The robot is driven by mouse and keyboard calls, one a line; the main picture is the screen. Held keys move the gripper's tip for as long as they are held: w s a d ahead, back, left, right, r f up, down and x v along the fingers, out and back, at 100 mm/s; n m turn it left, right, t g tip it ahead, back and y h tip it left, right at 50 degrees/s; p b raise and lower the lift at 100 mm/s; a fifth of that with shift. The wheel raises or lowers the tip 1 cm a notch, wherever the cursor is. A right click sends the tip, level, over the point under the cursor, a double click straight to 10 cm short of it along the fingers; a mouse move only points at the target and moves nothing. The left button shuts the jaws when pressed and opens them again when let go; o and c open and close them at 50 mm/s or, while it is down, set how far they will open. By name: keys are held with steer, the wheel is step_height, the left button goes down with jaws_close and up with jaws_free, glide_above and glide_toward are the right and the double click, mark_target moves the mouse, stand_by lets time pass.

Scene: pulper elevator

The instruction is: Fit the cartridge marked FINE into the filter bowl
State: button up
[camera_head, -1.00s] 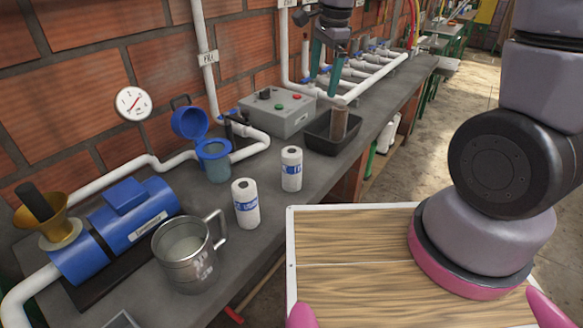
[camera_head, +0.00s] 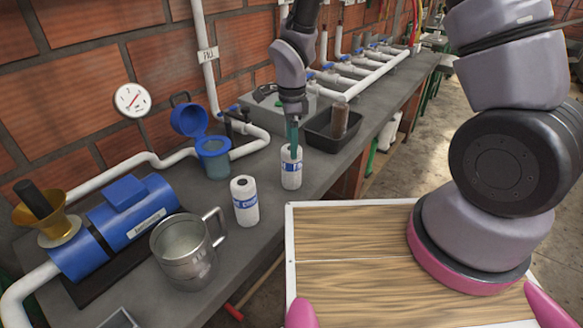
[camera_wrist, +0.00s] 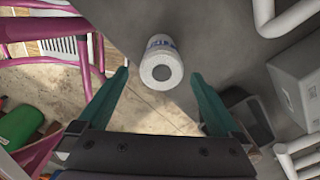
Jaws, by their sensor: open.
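Two white cylindrical cartridges with blue label bands stand upright on the grey bench. The right cartridge (camera_head: 291,172) is just below my gripper, and the left cartridge (camera_head: 244,203) is nearer the steel jug. I cannot read which is marked FINE. My gripper (camera_head: 293,146) is open and points down, its teal fingers overlapping the right cartridge's top in the head view. In the wrist view, a cartridge's round end (camera_wrist: 163,73) shows between the spread fingers; I cannot tell whether they reach down around it. The filter bowl (camera_head: 214,166) is blue-rimmed, its blue lid (camera_head: 188,119) swung up behind.
A black tray (camera_head: 318,140) holding a brown cylinder (camera_head: 339,119) lies right of my gripper. A grey control box (camera_head: 262,112) stands behind it. White pipes, a steel jug (camera_head: 184,252) and a blue pump (camera_head: 134,219) fill the left side.

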mark_target(292, 167)
step_height(292, 167, down, 4)
steer(key=shift+w, duration=0.15)
jaws_close()
steer(key=shift+r, duration=0.15)
